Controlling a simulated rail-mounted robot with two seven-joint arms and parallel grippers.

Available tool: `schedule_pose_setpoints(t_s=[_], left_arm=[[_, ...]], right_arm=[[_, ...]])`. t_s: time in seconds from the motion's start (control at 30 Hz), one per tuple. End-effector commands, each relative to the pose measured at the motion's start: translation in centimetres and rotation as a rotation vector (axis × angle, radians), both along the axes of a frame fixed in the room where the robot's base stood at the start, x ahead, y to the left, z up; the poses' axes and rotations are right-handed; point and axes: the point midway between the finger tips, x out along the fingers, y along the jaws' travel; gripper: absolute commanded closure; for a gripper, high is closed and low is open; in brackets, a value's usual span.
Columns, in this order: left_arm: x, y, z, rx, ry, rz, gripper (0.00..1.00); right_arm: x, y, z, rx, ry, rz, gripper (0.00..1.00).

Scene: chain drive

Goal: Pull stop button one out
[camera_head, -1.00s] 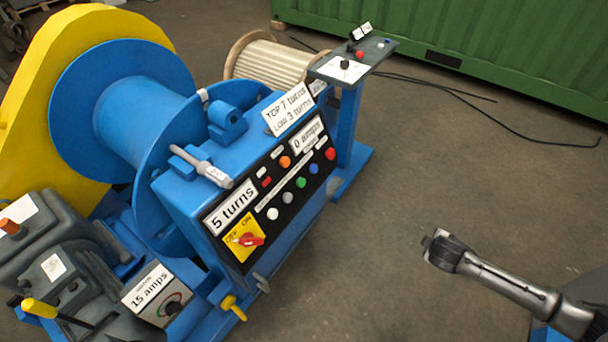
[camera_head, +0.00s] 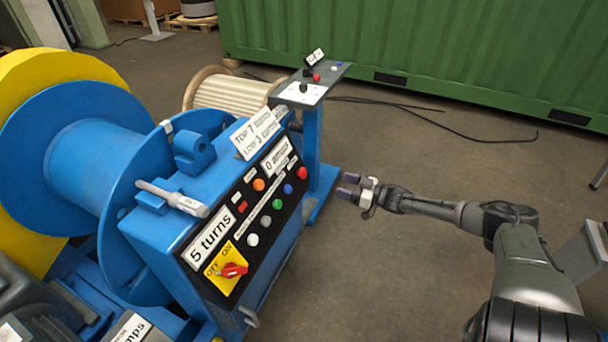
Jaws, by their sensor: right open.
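A round red button (camera_head: 302,173) sits at the far right end of the button row on the black control panel. A second red button (camera_head: 317,77) stands on the small pedestal panel behind. I cannot read a label that says which is stop button one, nor tell whether either is pressed in or out. My right gripper (camera_head: 346,186) comes in from the right, open and empty. It appears to the right of the panel's red button, apart from it, with its fingers pointing left. My left gripper is out of view.
The blue machine's panel (camera_head: 255,207) also carries several coloured buttons and a red switch (camera_head: 233,270) on a yellow plate. The pedestal's top plate (camera_head: 335,71) stands behind. A black cable (camera_head: 440,119) lies on the floor. Open floor surrounds my right arm.

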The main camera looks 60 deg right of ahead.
Motion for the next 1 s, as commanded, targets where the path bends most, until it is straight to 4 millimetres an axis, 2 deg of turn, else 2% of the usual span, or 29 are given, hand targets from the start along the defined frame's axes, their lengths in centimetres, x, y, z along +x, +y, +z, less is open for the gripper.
schedule_pose_setpoints(t_s=[0.23,0.7,1.0], left_arm=[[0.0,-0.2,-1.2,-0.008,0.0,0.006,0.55],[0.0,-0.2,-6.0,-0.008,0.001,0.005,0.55],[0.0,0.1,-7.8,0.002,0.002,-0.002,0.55]], right_arm=[[1.5,0.4,-0.1,0.051,-0.009,0.012,0.33],[8.4,1.4,-0.1,0.047,-0.009,0.01,0.33],[11.5,1.9,0.0,0.047,-0.007,0.01,0.33]])
